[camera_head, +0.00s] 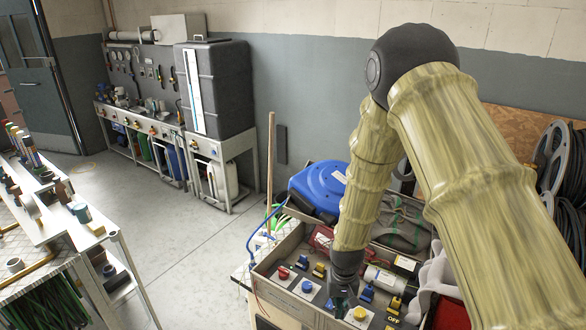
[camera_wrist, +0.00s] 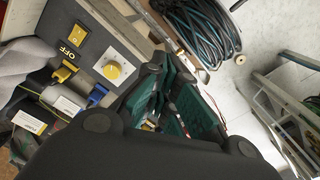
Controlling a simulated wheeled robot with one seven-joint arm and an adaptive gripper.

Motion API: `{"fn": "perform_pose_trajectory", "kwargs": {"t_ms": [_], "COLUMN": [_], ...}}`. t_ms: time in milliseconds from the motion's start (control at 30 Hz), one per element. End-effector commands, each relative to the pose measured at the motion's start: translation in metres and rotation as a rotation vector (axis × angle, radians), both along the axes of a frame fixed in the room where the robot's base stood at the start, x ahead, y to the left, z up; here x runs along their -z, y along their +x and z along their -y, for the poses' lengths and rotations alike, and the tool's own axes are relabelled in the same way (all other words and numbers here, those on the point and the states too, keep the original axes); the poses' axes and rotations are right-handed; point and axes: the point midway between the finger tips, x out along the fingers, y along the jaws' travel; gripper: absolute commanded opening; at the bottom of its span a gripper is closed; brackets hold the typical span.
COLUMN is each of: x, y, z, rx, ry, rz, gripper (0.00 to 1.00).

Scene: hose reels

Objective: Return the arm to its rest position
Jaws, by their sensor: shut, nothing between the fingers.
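My arm (camera_head: 465,165) is bent with its elbow high at the upper right, and its forearm hangs down over a workbench tray (camera_head: 262,275). My gripper (camera_head: 342,302) points down among the controls in the tray, just left of a yellow knob (camera_head: 360,314). In the wrist view my gripper (camera_wrist: 168,95) has green finger pads close together, shut with nothing seen held. The yellow knob (camera_wrist: 113,70) is beside the fingers there, apart from them in the picture. Whether the fingertips touch anything below is hidden.
Blue (camera_head: 307,287) and red (camera_head: 283,272) knobs sit left of my gripper. A blue hose reel (camera_head: 318,190) stands behind the tray. Dark hose reels (camera_head: 570,160) are at the right. A parts bench (camera_head: 60,215) is at the left. The floor (camera_head: 175,245) between is clear.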

Motion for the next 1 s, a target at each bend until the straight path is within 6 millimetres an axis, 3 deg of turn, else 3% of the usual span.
{"fn": "perform_pose_trajectory", "kwargs": {"t_ms": [67, 367, 667, 767, 1000], "x": [0.0, 0.049, 0.116, 0.15, 0.233], "y": [0.0, -0.034, -0.09, -0.122, -0.231], "z": [0.0, 0.015, 0.033, 0.041, 0.069], "rx": [0.0, 0.001, -0.006, -0.01, -0.017], "ry": [0.0, 0.004, 0.01, 0.013, 0.015], "rz": [0.0, -0.003, -0.004, -0.008, -0.009], "gripper": [0.0, 0.0, 0.0, 0.0, 0.0]}}
